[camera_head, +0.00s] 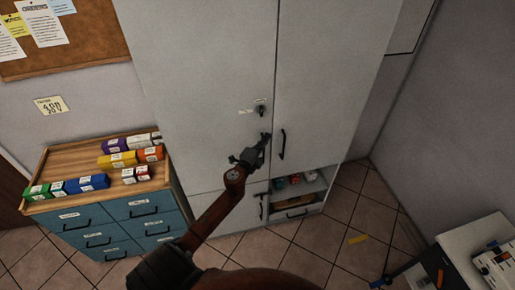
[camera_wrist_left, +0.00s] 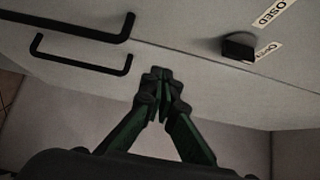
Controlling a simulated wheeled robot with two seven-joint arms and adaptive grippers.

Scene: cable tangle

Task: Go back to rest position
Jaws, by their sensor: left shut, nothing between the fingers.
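My left gripper (camera_head: 262,144) is shut and empty, in front of the tall grey cabinet (camera_head: 200,60) near the seam between its doors. Its shut fingers also show in the left wrist view (camera_wrist_left: 160,76). The black door handle (camera_head: 282,144) is just right of the gripper, and a black lock knob (camera_head: 261,110) sits above it. In the left wrist view the handles (camera_wrist_left: 80,60) are on the left and the knob (camera_wrist_left: 238,46) is at the upper right. I cannot tell whether the fingers touch the door. My right gripper is not in view.
A blue drawer unit (camera_head: 110,225) with several coloured boxes on its wooden top stands left. The cabinet's lower right compartment (camera_head: 308,187) is open with items inside. A white table (camera_head: 475,240) is at the lower right.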

